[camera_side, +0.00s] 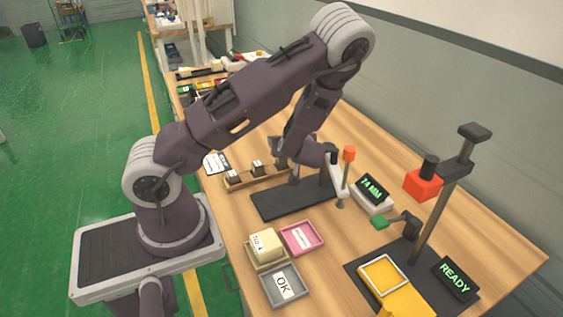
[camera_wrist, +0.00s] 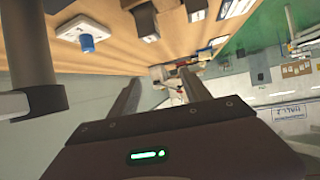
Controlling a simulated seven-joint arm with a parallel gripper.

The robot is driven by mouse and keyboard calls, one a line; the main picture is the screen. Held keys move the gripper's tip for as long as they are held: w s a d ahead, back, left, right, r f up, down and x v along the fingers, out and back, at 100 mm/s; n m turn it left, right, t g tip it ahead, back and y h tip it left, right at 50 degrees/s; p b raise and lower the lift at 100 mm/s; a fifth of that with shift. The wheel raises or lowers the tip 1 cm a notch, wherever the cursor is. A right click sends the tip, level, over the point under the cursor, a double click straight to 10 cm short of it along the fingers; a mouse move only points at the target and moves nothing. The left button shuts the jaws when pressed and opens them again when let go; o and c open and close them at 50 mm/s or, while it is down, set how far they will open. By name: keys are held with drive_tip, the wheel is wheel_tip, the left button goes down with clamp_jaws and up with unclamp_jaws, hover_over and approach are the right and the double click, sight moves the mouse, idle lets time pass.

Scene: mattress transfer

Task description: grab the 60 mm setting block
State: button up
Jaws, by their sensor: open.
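A wooden rack (camera_side: 262,181) in the side view holds several small dark blocks with white labels. One is at the left end (camera_side: 233,178), one in the middle (camera_side: 257,168) and one at the right end (camera_side: 281,164). The labels are too small to read, so I cannot tell which is the 60 mm setting block. My gripper (camera_wrist: 160,77) shows in the wrist view with two fingers apart and nothing between them. In the side view my wrist is behind and right of the rack, and the fingers are hard to make out.
A dark gauge base (camera_side: 275,206) stands right of the rack, near an orange-topped lever (camera_side: 348,154) and a "74 MM" display (camera_side: 373,188). Pink (camera_side: 318,246) and grey "OK" (camera_side: 268,290) trays lie in front. A press stand (camera_side: 440,215) is at right.

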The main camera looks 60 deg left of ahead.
sight(282, 160)
wheel_tip(282, 160, down, 8)
drive_tip(key=shift+a+f, duration=0.15)
drive_tip(key=shift+f, duration=0.1)
drive_tip(key=x, duration=0.6)
drive_tip(key=shift+w+a+r, duration=0.1)
drive_tip(key=shift+w+a, duration=0.2)
drive_tip(key=shift+a, duration=0.15)
clamp_jaws()
idle(0.5)
